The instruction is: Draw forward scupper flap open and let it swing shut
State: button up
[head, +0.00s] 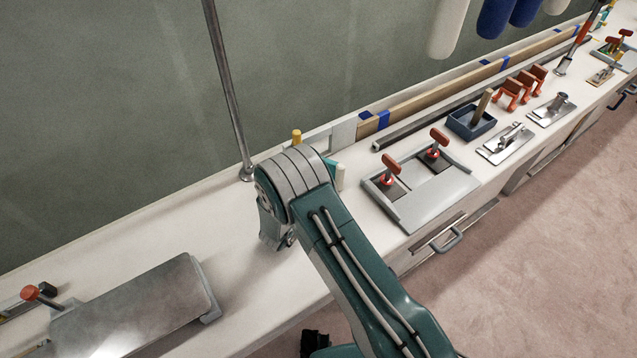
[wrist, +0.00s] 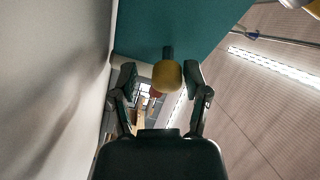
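In the wrist view a yellow rounded knob (wrist: 167,77) on a short dark stem stands out from a flat teal panel (wrist: 205,28). The panel looks like the scupper flap, but I cannot tell how far it is swung. My gripper (wrist: 161,78) is open, with one finger on each side of the knob. A gap shows on the left; on the right the finger is very close, and I cannot tell whether it touches. A yellow knob (head: 297,136) shows just behind my arm there.
A metal post (head: 230,90) rises close behind my arm. A grey tray with red-handled valves (head: 430,205) is to the right on the white bench (head: 140,232). A metal-topped box (head: 135,305) is at lower left. The bench between box and arm is clear.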

jog(key=shift+w+r, duration=0.1)
jog(key=shift+r, duration=0.1)
jog(key=shift+a, duration=0.1)
jog(key=shift+s+a, duration=0.15)
jog(key=shift+s, duration=0.1)
jog(key=v, duration=1.1)
jog(key=shift+s+a+f, duration=0.15)
jog(key=shift+s+f, duration=0.05)
jog(key=shift+f, duration=0.05)
